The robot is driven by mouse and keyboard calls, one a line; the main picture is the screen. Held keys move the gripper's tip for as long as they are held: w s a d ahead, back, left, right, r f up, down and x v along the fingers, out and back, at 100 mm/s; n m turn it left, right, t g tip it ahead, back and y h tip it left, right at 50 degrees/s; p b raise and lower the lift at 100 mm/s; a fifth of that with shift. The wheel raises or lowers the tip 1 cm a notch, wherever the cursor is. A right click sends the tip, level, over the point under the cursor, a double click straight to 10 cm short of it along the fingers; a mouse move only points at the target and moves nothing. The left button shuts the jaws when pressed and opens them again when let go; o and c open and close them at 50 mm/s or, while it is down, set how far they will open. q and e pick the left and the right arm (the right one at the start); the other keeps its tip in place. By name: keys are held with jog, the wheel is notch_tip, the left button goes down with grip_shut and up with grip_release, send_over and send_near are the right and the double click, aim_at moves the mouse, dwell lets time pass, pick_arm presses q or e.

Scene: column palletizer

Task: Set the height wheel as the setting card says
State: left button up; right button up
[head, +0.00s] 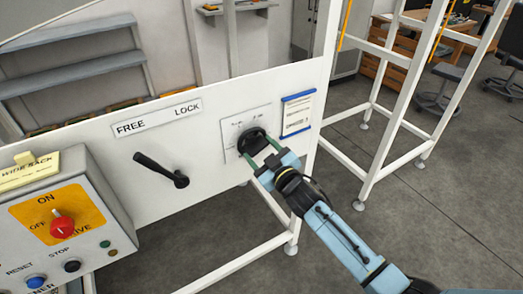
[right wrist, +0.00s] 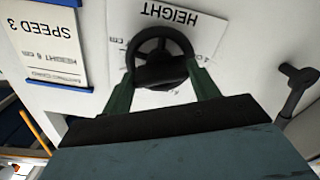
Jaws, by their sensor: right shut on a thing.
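The height wheel (head: 250,136) is a black handwheel on a white plate (head: 231,127) on the white panel. It also shows in the right wrist view (right wrist: 158,42), under the upside-down word HEIGHT, with a scale partly hidden. My right gripper (head: 260,150) is shut on the wheel, its green fingers at either side of it (right wrist: 161,72). The setting card (head: 298,115) hangs in a blue frame right of the wheel. In the right wrist view the card (right wrist: 42,40) reads SPEED 3 and a HEIGHT line in cm, upside down; its digit is too small to be sure of. My left gripper is not in view.
A black lever (head: 162,170) sits below the FREE/LOCK label (head: 157,118), left of the wheel. A grey control box with a red knob (head: 62,224) and several buttons stands at the lower left. A white frame (head: 395,130) stands on the right, with open floor around it.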

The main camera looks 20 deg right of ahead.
jog(key=n, duration=0.6)
jog(key=shift+n, duration=0.3)
dwell(0.5)
jog(key=o, duration=1)
jog(key=shift+s, duration=0.1)
jog(key=v, duration=1.3)
jog(key=shift+s+d+b, duration=0.1)
jog(key=shift+b, duration=0.2)
jog(key=shift+f, duration=0.1)
